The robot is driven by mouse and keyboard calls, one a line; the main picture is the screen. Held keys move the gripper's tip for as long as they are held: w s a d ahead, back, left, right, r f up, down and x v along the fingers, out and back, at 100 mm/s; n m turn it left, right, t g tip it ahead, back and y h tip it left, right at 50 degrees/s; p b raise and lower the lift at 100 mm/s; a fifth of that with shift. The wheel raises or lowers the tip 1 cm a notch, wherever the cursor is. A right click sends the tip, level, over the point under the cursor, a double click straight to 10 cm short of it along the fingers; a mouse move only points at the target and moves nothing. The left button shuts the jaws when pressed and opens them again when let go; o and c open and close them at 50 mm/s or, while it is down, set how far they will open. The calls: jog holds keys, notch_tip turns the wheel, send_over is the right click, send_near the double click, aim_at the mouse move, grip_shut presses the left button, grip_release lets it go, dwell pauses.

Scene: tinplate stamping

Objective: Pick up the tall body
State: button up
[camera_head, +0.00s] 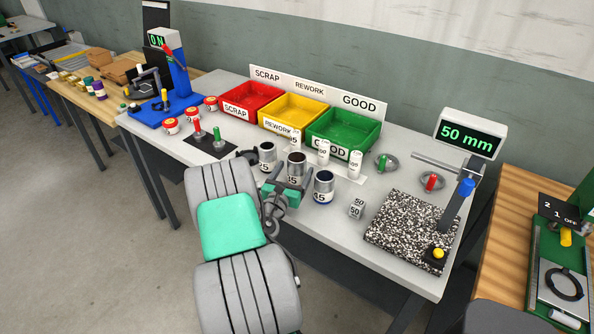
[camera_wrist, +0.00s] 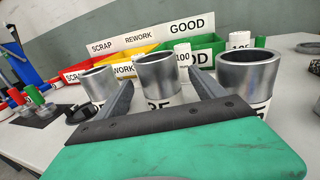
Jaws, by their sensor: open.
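Three open-topped metal cylinders with white labels stand in a row on the grey table. The middle one (camera_head: 297,160) looks the tallest in the head view; its label is partly hidden and ends in 5. It also shows in the wrist view (camera_wrist: 158,72). My gripper (camera_head: 292,184) is open, with one finger on each side of this middle body. I cannot tell whether the fingers touch it. The left cylinder (camera_head: 267,154) stands close to the left finger. The right cylinder (camera_head: 323,185) stands beside the right finger. The green gripper housing hides the lower parts in the wrist view.
White marked cylinders (camera_head: 323,152) stand just behind. Red scrap (camera_head: 232,113), yellow rework (camera_head: 270,124) and green good (camera_head: 317,136) bins line the back. A speckled plate (camera_head: 400,222) with a 50 mm display gauge (camera_head: 468,135) is at right. A small block (camera_head: 357,208) stands between.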

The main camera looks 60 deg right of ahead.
aim_at(300, 160)
jog(key=d, duration=0.3)
jog(key=shift+w+d, duration=0.2)
jog(key=c, duration=1.4)
jog(key=shift+c, duration=0.2)
